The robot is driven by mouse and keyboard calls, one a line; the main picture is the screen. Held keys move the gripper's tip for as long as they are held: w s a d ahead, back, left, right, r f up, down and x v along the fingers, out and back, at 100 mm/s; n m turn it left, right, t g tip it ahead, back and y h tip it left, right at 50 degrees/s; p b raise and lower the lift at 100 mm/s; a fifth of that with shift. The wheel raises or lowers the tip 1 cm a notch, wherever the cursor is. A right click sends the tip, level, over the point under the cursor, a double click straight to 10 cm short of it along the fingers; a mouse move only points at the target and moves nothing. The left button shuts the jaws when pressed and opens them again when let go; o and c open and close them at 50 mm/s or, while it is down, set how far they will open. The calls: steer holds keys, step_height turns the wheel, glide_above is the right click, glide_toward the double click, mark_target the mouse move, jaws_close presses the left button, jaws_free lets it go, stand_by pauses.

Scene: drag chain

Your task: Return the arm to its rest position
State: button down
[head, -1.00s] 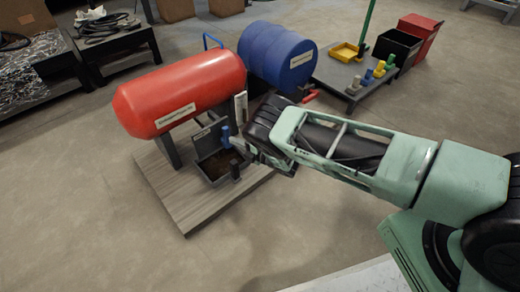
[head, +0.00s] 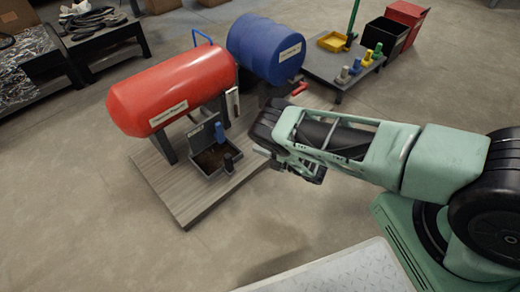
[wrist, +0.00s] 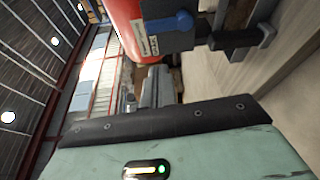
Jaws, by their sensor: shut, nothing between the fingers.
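My green arm reaches in from the right in the head view. My gripper (head: 262,151) is at its left end, beside the platform with the red tank and apart from the tray. In the wrist view the gripper fingers (wrist: 157,86) show shut and empty beyond the wrist housing. The red tank (head: 170,92) stands on the wooden platform (head: 180,205). A dark open tray (head: 205,172) with brown contents sits below it, with a blue-handled piece (head: 219,132) upright at its back and a dark peg (head: 229,163) at its front.
A blue barrel (head: 265,50) with a red crank (head: 299,88) stands behind my gripper. A low table (head: 335,72) with a yellow tray and several coloured pegs is farther back, near black and red bins (head: 405,22). The floor in front of the platform is clear.

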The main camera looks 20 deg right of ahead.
stand_by(0.3)
steer(key=w+a+r+m+h, duration=0.3)
steer(key=w+r+m+h, duration=0.1)
steer(key=r+m, duration=0.25)
steer(key=w+a+r+m+h, duration=0.35)
steer(key=w+r+m, duration=0.2)
steer(key=r, duration=0.25)
steer(key=s+a+r+m+g+h, duration=0.1)
steer(key=s+a+r+m+g, duration=0.15)
steer(key=s+r, duration=0.4)
steer(key=s+a+r+m+g, duration=0.25)
steer(key=s+r+g, duration=0.2)
steer(key=r, duration=0.25)
steer(key=s+d+r+m+g+h, duration=0.15)
steer(key=s+r, duration=0.25)
steer(key=s, duration=0.6)
steer(key=s+d+r+m+g+h, duration=0.1)
steer(key=s+d+r+g, duration=0.2)
steer(key=s, duration=0.7)
steer(key=s+d+r+m+g+h, duration=0.1)
steer(key=s+d+r, duration=0.2)
steer(key=s+r, duration=0.5)
step_height(320, 180, up, 32)
steer(key=s+p, duration=0.2)
steer(key=p, duration=3.2)
steer(key=shift+p, duration=0.35)
steer(key=shift+a, duration=0.1)
